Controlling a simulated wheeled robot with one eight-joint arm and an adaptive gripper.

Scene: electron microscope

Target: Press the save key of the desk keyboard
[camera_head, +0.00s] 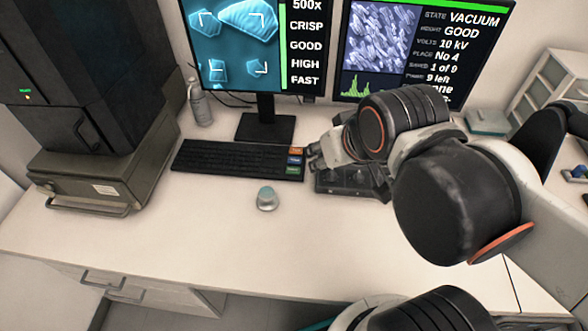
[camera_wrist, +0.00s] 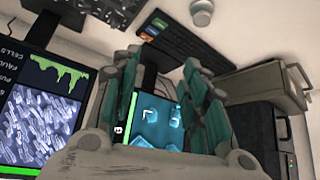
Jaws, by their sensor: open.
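The desk keyboard (camera_head: 230,160) is long and black and lies in front of the left monitor; it also shows in the wrist view (camera_wrist: 188,42). At its right end is a column of coloured keys: an orange key (camera_head: 296,150), a blue key (camera_head: 295,160) and a green key (camera_head: 292,170). Their labels are too small to read surely, so I cannot tell which is save. My gripper (camera_head: 316,157) is just right of these keys. In the wrist view its two teal-padded fingers (camera_wrist: 162,62) stand apart with nothing between them. I cannot tell whether it touches anything.
A dark control panel (camera_head: 345,182) lies under and beside my gripper. A grey knob (camera_head: 266,198) stands in front of the keyboard. The left monitor (camera_head: 248,50) and right monitor (camera_head: 415,45) stand behind. A bottle (camera_head: 200,105) is at left. The desk front is clear.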

